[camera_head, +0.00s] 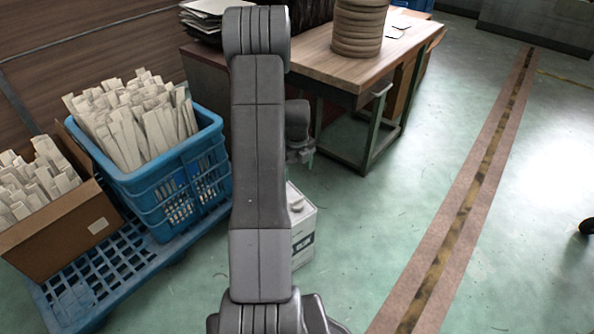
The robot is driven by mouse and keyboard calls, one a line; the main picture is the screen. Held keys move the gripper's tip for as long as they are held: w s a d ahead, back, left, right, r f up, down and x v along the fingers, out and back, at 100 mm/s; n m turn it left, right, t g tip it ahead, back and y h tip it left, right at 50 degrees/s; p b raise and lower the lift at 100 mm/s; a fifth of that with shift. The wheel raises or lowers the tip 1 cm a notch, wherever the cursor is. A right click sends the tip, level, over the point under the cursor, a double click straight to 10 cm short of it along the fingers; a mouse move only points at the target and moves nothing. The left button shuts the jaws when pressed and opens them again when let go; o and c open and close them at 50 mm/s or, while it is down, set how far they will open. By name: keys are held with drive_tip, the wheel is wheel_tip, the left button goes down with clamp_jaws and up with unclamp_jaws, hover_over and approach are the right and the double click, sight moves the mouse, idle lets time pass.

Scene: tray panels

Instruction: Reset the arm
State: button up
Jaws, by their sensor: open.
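My arm stands upright in the middle of the head view, with its dark grey links running from the bottom edge to the top. Its far end folds down behind the upright links. My gripper (301,156) shows only partly, just right of the arm, small and pointing down. Its jaws are open and I see nothing between them. It hangs in front of the wooden table's side, above the white canister.
A blue crate (150,184) and a cardboard box (62,222) of pale strips stand on a blue pallet (75,293) at left. A white canister (302,240) stands behind my arm. A wooden table (400,45) bears stacked brown rings (357,28).

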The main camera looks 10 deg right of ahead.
sight(297, 199)
drive_tip(key=shift+f, duration=0.1)
wheel_tip(297, 199, down, 14)
drive_tip(key=b, duration=0.3)
drive_tip(key=shift+r+b, duration=0.2)
drive_tip(key=shift+b, duration=0.15)
drive_tip(key=shift+r, duration=0.1)
